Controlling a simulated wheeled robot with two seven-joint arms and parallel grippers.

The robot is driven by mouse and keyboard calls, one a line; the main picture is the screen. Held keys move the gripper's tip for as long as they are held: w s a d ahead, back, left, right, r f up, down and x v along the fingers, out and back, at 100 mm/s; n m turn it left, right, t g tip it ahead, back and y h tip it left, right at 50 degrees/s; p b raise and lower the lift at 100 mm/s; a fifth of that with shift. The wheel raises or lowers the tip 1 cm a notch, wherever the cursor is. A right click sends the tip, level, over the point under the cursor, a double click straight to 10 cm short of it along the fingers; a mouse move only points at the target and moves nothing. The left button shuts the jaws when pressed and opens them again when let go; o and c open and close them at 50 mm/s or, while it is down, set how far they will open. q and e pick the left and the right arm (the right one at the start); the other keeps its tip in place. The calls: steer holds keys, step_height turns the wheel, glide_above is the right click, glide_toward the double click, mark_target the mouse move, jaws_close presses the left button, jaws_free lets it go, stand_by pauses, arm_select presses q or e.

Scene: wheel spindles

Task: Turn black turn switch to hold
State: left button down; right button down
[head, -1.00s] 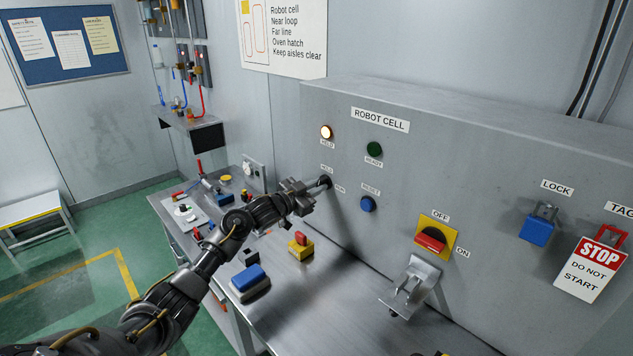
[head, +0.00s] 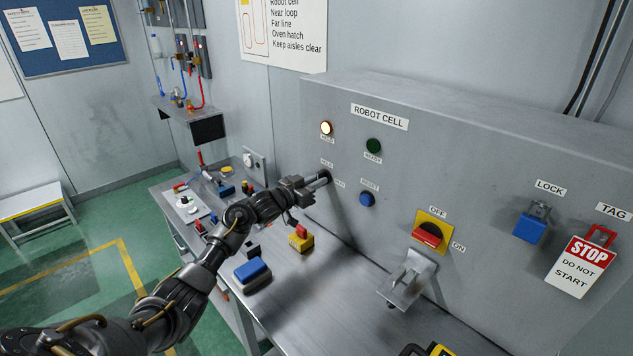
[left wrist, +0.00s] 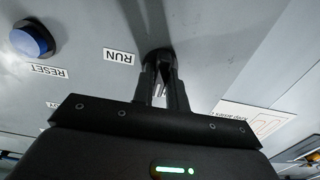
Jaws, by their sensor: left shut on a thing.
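The black turn switch (head: 327,177) sits on the grey ROBOT CELL panel (head: 480,170), between the HOLD and RUN labels. My left gripper (head: 322,181) reaches it from the left and is shut on it. In the left wrist view the fingers (left wrist: 162,75) close around the dark switch, with the RUN label (left wrist: 118,57) to the left. The fingers hide most of the switch, so I cannot tell exactly where it points. The white HOLD lamp (head: 326,128) is lit, and the green READY lamp (head: 373,146) looks dark. My right gripper is not in view.
The blue RESET button (head: 367,199) is close to the right of the switch. A red and yellow OFF/ON switch (head: 429,235) is further right.

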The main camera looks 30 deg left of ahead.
arm_select(q)
steer(key=c, duration=1.4)
jaws_free()
steer(key=b+v, duration=0.3)
steer(key=v, duration=0.7)
steer(key=shift+s+a, duration=0.2)
steer(key=shift+s, duration=0.15)
steer(key=shift+f, duration=0.1)
